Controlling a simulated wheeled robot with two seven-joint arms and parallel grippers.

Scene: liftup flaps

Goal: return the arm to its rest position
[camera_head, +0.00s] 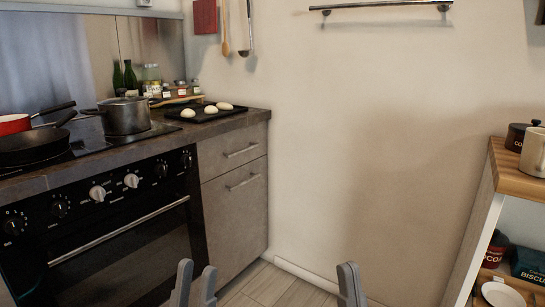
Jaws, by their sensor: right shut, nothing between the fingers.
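My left gripper (196,284) shows at the bottom edge, left of the middle, in front of the cabinet and floor. Its two grey fingers stand apart with a gap between them, and nothing is seen in it. My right gripper (350,284) shows at the bottom edge, right of the middle, in front of the floor and wall. Its fingers are together and hold nothing. Only the finger ends of both show; the rest of both arms is out of view.
An oven (110,235) with a pot (126,116) and pans on its hob stands at left. A black tray (177,114) with pale buns lies on the counter (237,116). A shelf unit (506,170) with canisters stands at right.

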